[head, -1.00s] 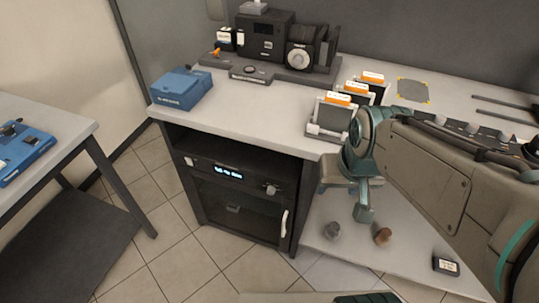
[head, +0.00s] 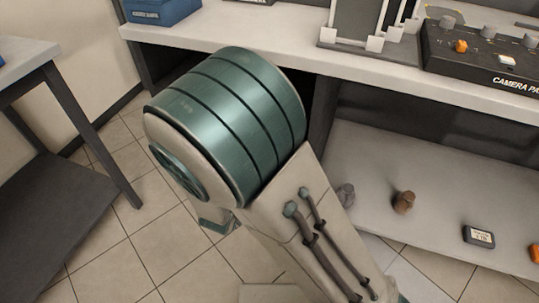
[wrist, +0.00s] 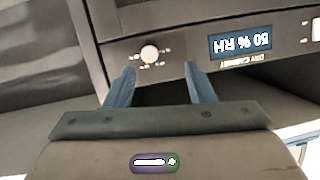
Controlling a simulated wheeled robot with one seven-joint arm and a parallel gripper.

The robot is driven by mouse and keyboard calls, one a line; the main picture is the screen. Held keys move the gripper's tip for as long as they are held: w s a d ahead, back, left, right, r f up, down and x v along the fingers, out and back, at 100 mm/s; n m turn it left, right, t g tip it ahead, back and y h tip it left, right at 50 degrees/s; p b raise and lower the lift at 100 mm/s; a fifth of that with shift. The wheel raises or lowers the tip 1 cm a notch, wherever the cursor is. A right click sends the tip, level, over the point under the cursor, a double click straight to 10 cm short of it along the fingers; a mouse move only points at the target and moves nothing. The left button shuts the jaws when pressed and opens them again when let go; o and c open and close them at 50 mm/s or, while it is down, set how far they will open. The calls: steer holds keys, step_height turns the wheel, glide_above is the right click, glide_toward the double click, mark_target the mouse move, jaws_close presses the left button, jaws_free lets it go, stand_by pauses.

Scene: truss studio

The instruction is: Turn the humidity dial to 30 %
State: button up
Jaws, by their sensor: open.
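The humidity dial (wrist: 149,54) is a small pale round knob with marks around it, on the dark front panel of the dry cabinet (wrist: 180,48). The panel appears upside down in the wrist view. Its lit display (wrist: 240,42) seems to read 50 % RH. My gripper (wrist: 160,75) is open and empty. Its two blue fingers point at the panel, with the dial between and beyond their tips, apart from them. The dial's exact pointer setting is too small to tell. In the head view my arm hides the panel and dial, and my fingers do not show clearly.
A blue box (head: 160,10) and a black rack (head: 372,22) stand on the bench top. A camera panel with knobs (head: 480,60) is at right. Small knobs (head: 403,202) and a small labelled box (head: 479,237) lie on the lower shelf. Tiled floor is free at left.

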steer(key=w+d+f+t+h+b, duration=0.2)
steer(key=w+d+b, duration=0.2)
steer(key=w, duration=0.5)
steer(key=shift+w+d+t+h+b, duration=0.3)
steer(key=shift+w+t+b, duration=0.1)
steer(key=shift+b, duration=0.75)
steer(key=c, duration=1)
